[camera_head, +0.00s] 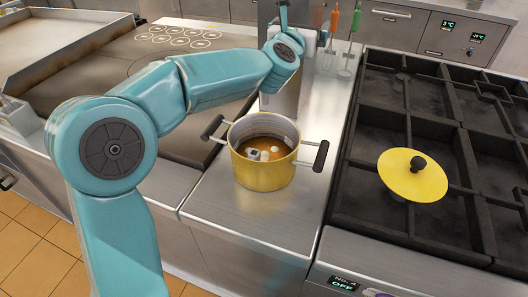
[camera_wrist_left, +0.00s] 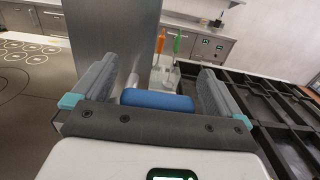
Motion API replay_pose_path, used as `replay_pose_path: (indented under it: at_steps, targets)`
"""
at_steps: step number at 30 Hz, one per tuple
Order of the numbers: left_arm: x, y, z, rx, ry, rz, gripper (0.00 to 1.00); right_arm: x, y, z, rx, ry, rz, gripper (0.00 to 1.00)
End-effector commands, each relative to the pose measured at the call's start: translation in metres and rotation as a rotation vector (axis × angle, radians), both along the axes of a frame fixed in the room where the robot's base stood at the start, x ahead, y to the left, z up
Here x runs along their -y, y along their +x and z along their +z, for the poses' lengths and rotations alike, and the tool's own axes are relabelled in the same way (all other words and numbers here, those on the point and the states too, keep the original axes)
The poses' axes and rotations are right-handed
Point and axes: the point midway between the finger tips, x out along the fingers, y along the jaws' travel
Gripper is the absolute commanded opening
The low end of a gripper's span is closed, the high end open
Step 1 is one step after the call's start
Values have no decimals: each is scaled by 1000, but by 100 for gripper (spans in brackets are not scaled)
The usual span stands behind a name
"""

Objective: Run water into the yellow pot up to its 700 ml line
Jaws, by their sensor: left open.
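The yellow pot (camera_head: 262,176) stands upright on the steel counter, its two dark handles sticking out at the sides. It is open and holds brown liquid with pale pieces in it. I cannot make out a 700 ml line. A grey metal column (camera_head: 284,98) rises just behind the pot; it also shows in the left wrist view (camera_wrist_left: 115,35). My left gripper (camera_wrist_left: 157,68) is open beside the column, its fingers either side of a blue rounded bar (camera_wrist_left: 157,100). I cannot tell whether they touch it. My left wrist mostly hides this gripper in the head view.
A yellow lid (camera_head: 412,178) with a dark knob rests on the black stove grate (camera_head: 375,120) at the right. A flat cooktop (camera_head: 150,50) lies at the left. The counter before the pot is clear.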

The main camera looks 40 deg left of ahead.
Motion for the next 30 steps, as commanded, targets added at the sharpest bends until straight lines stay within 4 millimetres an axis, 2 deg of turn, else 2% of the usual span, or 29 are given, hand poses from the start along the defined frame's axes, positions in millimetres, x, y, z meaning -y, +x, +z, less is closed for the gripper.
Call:
replay_pose_path:
  at_steps: [8,30]
  targets:
    - [1,-3,-1,0,0,0,100,0,0,-3,0,0,0,43]
    - [16,-58,-1,0,0,-1,100,0,0,-25,0,0,0,43]
